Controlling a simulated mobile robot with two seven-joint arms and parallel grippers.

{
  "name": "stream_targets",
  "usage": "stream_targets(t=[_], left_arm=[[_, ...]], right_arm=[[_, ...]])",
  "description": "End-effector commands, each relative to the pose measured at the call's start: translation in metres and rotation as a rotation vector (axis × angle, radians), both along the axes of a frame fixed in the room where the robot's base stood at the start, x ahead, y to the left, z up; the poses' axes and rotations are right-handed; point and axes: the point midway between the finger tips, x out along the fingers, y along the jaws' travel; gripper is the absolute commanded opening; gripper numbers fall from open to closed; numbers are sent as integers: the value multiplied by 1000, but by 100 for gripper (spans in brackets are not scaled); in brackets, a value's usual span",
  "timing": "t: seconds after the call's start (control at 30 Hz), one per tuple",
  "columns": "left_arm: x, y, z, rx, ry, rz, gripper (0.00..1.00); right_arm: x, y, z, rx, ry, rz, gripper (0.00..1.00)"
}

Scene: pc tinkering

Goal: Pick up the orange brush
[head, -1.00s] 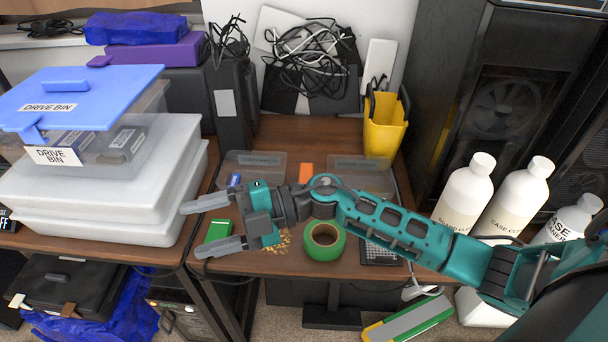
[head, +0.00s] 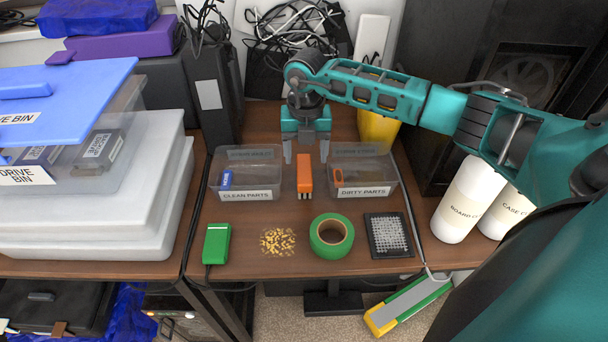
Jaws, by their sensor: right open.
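The orange brush (head: 304,174) lies on the wooden desk between two clear bins, with its dark bristles toward the front edge. My right gripper (head: 306,158) points down above the far end of the brush. Its two fingers are spread apart, one on each side of the brush in the picture, and nothing is between them that it grips. I cannot tell exactly how high the fingertips are above the desk. My left gripper is not in view.
The clean parts bin (head: 246,194) is left of the brush and the dirty parts bin (head: 363,190) right. Green tape (head: 331,250), gold screws (head: 278,241), a green box (head: 217,243) and a dark tray (head: 405,236) lie in front. A yellow container (head: 377,130) stands behind.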

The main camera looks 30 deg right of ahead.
Motion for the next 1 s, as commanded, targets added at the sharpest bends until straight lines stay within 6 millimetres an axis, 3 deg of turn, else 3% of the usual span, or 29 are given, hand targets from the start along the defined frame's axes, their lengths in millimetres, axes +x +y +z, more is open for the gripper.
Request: stream_targets(t=[0.23,0.5,0.8,1.0], left_arm=[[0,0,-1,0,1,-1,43],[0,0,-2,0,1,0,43],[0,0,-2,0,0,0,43],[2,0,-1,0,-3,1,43]], right_arm=[[1,1,-21,2,3,1,68],[4,1,-59,2,1,1,68],[4,1,-64,2,1,3,68],[4,1,-64,2,0,2,50]])
